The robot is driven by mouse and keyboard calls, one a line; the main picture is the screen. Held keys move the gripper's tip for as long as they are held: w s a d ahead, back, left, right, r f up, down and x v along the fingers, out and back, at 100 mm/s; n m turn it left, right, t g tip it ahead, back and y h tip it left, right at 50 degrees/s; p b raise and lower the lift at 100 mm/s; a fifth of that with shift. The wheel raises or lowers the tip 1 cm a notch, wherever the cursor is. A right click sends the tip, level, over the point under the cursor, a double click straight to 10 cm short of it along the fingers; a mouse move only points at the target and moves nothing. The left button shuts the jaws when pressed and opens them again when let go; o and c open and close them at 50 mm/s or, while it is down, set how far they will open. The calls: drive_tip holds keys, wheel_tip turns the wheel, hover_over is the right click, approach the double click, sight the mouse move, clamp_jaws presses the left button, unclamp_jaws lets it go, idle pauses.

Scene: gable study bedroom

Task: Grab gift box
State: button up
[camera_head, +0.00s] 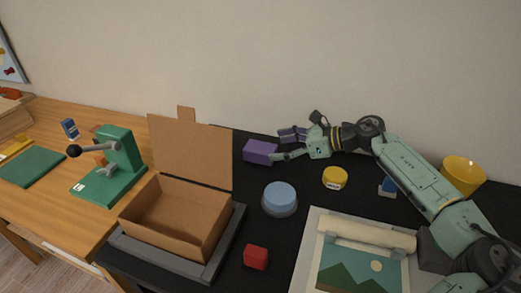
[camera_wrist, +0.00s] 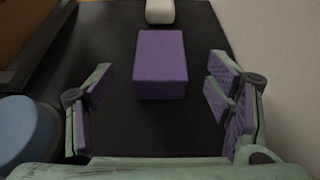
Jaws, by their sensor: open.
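A plain purple box (camera_head: 260,151), the likely gift box, sits on the black tabletop near the wall. In the wrist view the purple box (camera_wrist: 161,65) lies ahead, between the lines of my two fingers. My gripper (camera_head: 284,146) is open just to the right of the box, low over the table. In the wrist view my gripper (camera_wrist: 161,85) has its purple-padded fingers spread on both sides, with clear gaps to the box. Nothing is held.
An open cardboard box (camera_head: 181,217) with a raised lid stands in a grey tray (camera_head: 234,229) at left. A blue round-topped object (camera_head: 280,197), red cube (camera_head: 256,257) and yellow tin (camera_head: 335,177) stand nearby. A pale object (camera_wrist: 160,11) lies beyond the purple box. The wall runs close behind.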

sight(264, 148)
drive_tip(key=p+x, duration=0.1)
drive_tip(key=x, duration=0.4)
drive_tip(key=shift+w+a+p, duration=0.1)
drive_tip(key=shift+a+p, duration=0.1)
drive_tip(key=shift+p, duration=0.15)
drive_tip(key=shift+f, duration=0.1)
drive_tip(key=c, duration=1.3)
